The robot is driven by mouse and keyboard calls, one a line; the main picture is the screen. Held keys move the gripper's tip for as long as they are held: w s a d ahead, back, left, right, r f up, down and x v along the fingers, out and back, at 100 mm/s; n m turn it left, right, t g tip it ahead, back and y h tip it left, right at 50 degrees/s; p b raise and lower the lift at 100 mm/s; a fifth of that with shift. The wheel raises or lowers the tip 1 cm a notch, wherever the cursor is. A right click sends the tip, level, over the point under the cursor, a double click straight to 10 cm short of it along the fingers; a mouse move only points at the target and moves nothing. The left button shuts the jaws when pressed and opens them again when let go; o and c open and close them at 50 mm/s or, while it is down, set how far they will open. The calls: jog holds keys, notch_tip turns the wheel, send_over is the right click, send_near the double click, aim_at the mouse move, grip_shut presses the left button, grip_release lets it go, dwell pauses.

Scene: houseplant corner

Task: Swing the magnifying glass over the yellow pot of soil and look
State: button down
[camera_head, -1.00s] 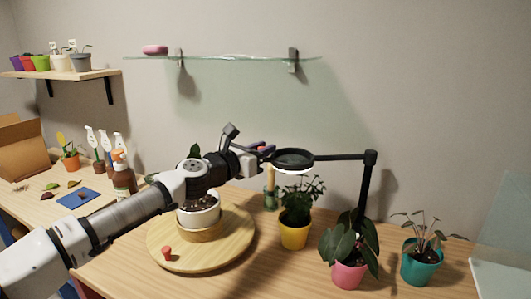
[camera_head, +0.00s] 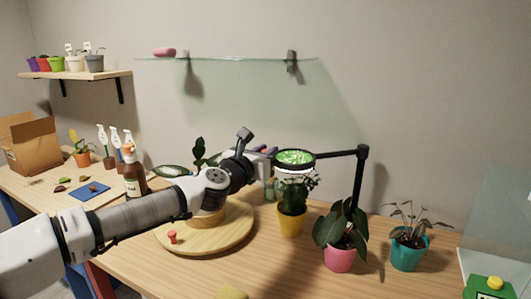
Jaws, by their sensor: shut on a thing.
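The magnifying glass (camera_head: 295,158) is a round dark-rimmed lens on a black jointed arm with an upright post. The lens hangs above the yellow pot (camera_head: 291,222), and bright green shows through it. The yellow pot holds a leafy green plant whose leaves reach up to just below the lens; its soil is hard to see from here. My gripper (camera_head: 268,154) reaches in from the left and is shut at the left side of the lens rim. The fingertips are small and partly hidden.
A pink pot (camera_head: 339,259) and a teal pot (camera_head: 408,252) with plants stand to the right. A round wooden turntable (camera_head: 233,239) with a red knob (camera_head: 172,237) lies under my arm. A glass shelf (camera_head: 230,58) hangs above. A brown spray bottle (camera_head: 134,178) stands left.

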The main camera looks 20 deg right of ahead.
jog(key=c, duration=1.3)
grip_release()
jog(key=shift+c, duration=0.2)
jog(key=shift+a, duration=0.1)
jog(key=b+v, duration=0.2)
jog(key=v, duration=1.1)
jog(key=shift+s+a+b, duration=0.2)
jog(key=shift+s+b, duration=0.1)
jog(key=shift+b, duration=0.1)
